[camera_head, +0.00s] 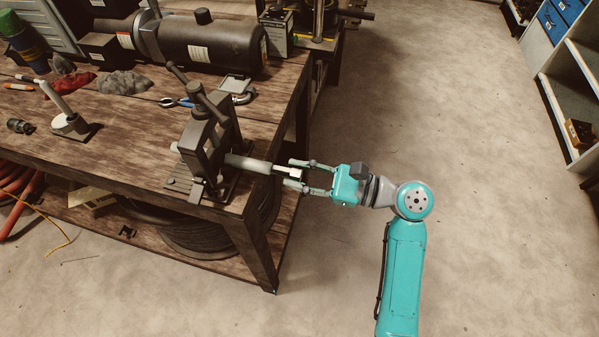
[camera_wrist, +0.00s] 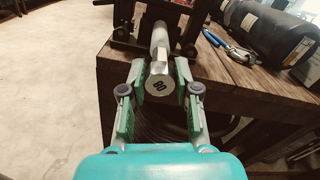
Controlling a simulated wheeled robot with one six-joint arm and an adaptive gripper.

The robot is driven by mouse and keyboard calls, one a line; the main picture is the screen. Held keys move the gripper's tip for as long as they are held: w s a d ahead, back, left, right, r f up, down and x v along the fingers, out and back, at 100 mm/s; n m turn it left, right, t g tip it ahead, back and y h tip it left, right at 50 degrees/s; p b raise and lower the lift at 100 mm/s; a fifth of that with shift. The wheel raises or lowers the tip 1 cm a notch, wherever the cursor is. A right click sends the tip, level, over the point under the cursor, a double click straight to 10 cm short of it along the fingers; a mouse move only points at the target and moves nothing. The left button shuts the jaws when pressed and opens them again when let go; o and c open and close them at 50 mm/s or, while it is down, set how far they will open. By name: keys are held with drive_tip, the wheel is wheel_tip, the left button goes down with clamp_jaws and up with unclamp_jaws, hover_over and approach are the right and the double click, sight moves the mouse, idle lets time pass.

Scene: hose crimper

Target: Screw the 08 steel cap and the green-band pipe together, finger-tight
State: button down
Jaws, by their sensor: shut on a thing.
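The pipe (camera_head: 248,164) is a grey cylinder held level in the vise (camera_head: 208,140) at the table's right edge, its free end pointing right. I cannot make out a green band on it. The steel cap (camera_wrist: 158,88), with "08" on its end face, sits at the pipe's free end, in line with the pipe (camera_wrist: 160,40). How far the threads are engaged cannot be seen. My gripper (camera_head: 290,174) is shut on the cap, one finger on each side, just off the table edge.
The wooden table (camera_head: 120,165) carries a black cylindrical machine (camera_head: 215,42), blue-handled pliers (camera_head: 176,102), a red cloth (camera_head: 70,85) and a small stand (camera_head: 72,124) with a white rod. A hose coil lies on the lower shelf. The floor (camera_head: 430,110) to the right is clear.

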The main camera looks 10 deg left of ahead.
drive_tip(key=m, duration=0.5)
drive_tip(key=shift+m, duration=0.3)
drive_tip(key=c, duration=0.8)
unclamp_jaws()
drive_tip(key=shift+o, duration=0.2)
drive_tip(key=d, duration=1.2)
drive_tip(key=shift+s, duration=0.15)
